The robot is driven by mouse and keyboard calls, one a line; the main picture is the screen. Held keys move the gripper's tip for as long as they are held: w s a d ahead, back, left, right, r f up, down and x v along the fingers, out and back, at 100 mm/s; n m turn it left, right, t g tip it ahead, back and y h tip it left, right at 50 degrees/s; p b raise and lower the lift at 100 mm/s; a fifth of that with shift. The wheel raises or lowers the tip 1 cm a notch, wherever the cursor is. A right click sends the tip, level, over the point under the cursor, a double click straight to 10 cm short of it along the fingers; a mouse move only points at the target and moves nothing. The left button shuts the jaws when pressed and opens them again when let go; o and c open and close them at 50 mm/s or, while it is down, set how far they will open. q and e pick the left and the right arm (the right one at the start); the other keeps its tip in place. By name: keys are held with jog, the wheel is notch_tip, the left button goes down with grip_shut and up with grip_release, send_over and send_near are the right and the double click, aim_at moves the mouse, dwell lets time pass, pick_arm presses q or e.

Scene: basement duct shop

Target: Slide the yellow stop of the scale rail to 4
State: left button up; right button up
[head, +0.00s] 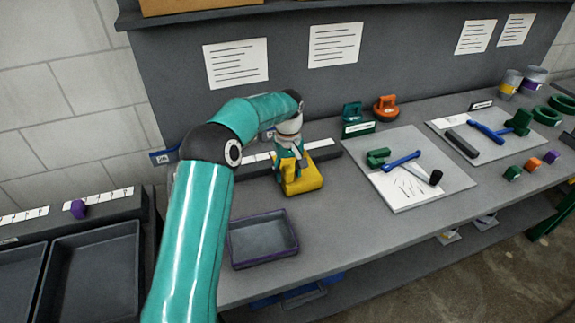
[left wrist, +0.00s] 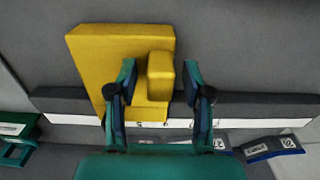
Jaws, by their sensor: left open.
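The yellow stop (head: 303,180) sits across the scale rail (head: 322,150) on the bench, in front of the grey back panel. In the left wrist view the stop (left wrist: 95,48) is a wide yellow block with a raised grip (left wrist: 160,76). My left gripper (head: 290,164) is over the stop, pointing down. In the left wrist view its open fingers (left wrist: 159,72) stand on either side of the raised grip, with a gap visible at the right finger. The rail (left wrist: 270,106) has a white scale strip, partly hidden by my arm and gripper; its numbers are unreadable. My right gripper is not in view.
A shallow tray (head: 236,262) lies in front of the rail.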

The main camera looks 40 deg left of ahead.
pick_arm(q)
notch_tip(320, 180, up, 12)
dwell(0.5)
jog(key=shift+f, duration=0.1)
